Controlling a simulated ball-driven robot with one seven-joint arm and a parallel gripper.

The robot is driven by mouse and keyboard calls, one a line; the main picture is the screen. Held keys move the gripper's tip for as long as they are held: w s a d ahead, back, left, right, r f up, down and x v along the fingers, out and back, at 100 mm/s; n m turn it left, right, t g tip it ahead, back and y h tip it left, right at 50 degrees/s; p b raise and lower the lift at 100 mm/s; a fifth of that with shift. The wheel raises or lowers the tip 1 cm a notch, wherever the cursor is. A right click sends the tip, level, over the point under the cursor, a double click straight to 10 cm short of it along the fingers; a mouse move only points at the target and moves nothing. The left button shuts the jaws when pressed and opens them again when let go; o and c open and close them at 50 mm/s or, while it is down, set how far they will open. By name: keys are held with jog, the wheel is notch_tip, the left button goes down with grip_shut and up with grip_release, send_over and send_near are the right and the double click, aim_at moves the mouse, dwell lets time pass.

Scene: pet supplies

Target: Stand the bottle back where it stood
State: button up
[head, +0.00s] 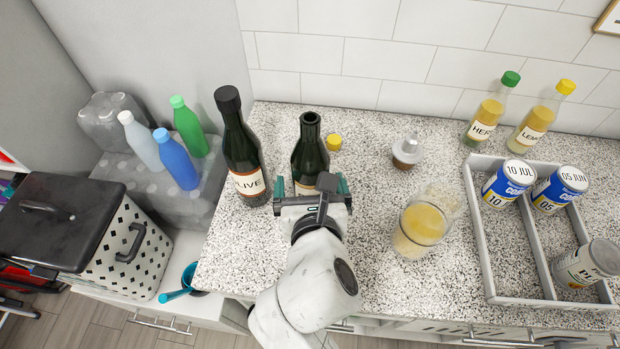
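A dark green bottle (310,155) without a cap stands upright on the speckled counter (375,270). My gripper (311,186) is in front of it, its teal fingers spread to the left and right of the bottle's lower part. Gaps show between the fingers and the glass, so it looks open. The gripper hides most of the bottle's label and its base. A second dark bottle (240,150), with a black cap and a label ending in "LIVE", stands upright to the left, close to the gripper's left finger.
A yellow cap (334,142) is just right of the open bottle. A glass jar (423,223) and a small stoppered container (407,150) stand further right. A divided grey tray (484,245) holds cans. Two yellow bottles (485,114) stand at the back wall. The counter's left edge is near.

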jog(key=v, duration=1)
